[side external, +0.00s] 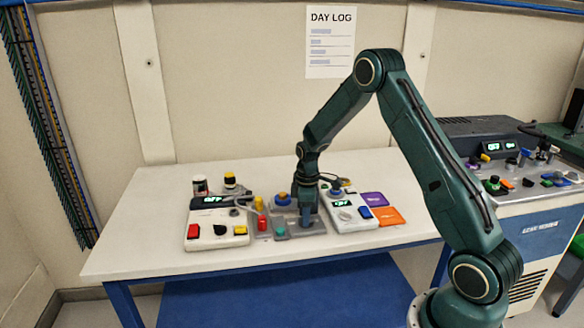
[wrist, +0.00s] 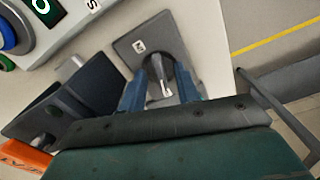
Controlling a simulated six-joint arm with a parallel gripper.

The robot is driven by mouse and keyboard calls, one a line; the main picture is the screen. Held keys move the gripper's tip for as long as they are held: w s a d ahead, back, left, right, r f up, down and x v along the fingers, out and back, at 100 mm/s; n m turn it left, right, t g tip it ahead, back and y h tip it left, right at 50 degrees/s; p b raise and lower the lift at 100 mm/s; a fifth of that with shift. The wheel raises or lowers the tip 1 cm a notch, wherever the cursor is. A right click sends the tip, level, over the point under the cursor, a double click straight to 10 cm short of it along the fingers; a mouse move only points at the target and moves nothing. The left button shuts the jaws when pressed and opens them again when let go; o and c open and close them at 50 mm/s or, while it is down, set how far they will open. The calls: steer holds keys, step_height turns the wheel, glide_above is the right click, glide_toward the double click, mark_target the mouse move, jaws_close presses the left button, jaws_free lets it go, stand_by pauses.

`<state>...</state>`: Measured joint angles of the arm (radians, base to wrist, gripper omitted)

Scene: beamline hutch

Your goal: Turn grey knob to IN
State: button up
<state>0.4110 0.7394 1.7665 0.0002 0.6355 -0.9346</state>
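The grey knob (wrist: 158,78) shows in the wrist view, dark grey with a pale pointer line, on a square grey plate (wrist: 126,44). A small white label (wrist: 139,45) is on the plate's upper left; its text is too small to read surely. In the side external view my gripper (side external: 306,218) points down at the table, among the control boxes. The knob cannot be made out there.
A white box with a green display (side external: 347,212) stands close right of my gripper. Another white box (side external: 215,238) stands left. Purple (side external: 373,199) and orange (side external: 390,217) cards lie at right. The white table's (side external: 130,240) left end is clear.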

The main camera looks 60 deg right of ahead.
jaws_close()
